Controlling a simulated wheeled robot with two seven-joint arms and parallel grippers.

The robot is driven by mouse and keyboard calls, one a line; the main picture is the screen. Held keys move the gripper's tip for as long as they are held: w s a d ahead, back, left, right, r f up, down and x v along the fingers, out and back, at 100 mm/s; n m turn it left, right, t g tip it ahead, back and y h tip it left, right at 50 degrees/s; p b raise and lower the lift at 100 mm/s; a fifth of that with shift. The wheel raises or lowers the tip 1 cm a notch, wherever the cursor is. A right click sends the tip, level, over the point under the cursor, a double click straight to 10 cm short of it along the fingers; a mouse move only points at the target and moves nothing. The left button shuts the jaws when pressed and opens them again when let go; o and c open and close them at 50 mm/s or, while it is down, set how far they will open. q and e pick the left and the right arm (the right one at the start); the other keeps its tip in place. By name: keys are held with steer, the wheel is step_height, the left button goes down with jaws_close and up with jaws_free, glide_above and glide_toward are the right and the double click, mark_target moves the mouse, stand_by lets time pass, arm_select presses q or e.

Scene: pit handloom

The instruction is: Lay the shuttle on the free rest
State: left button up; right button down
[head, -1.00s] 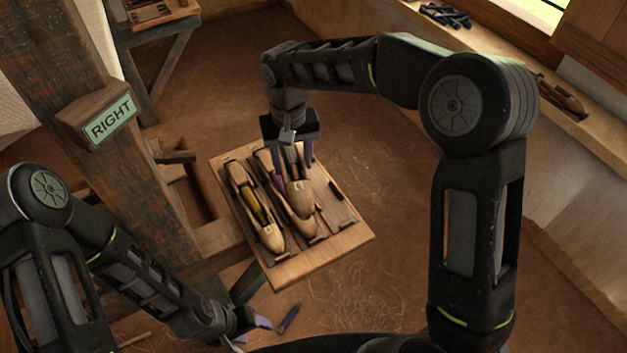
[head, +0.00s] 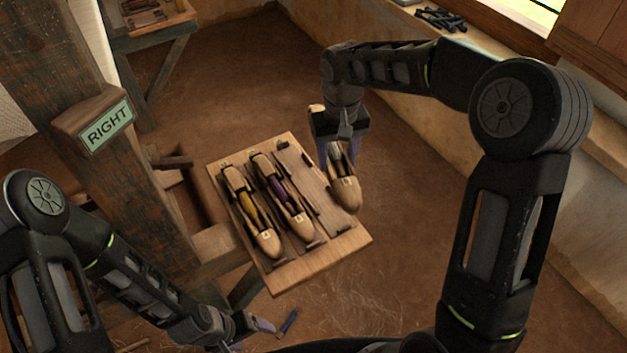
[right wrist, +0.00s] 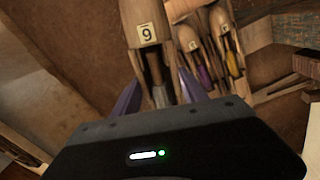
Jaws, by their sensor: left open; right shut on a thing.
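A wooden shuttle with a grey bobbin (head: 345,188) is held by my right gripper (head: 341,158), which is shut on it above the right edge of the rest board (head: 283,285). Two other shuttles lie on the board: one with a yellow bobbin (head: 263,240) at the left and one with a purple bobbin (head: 298,222) in the middle. The free rest (head: 314,190) is the empty right-hand slot. My left gripper (head: 262,331) is open and empty, low in front of the board.
A wooden post with a RIGHT sign (head: 109,125) stands left of the board. A sill (head: 480,45) with dark items runs along the window wall. The floor right of the board is clear.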

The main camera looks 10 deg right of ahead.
steer(key=s+f, duration=0.4)
steer(key=f, duration=1.1)
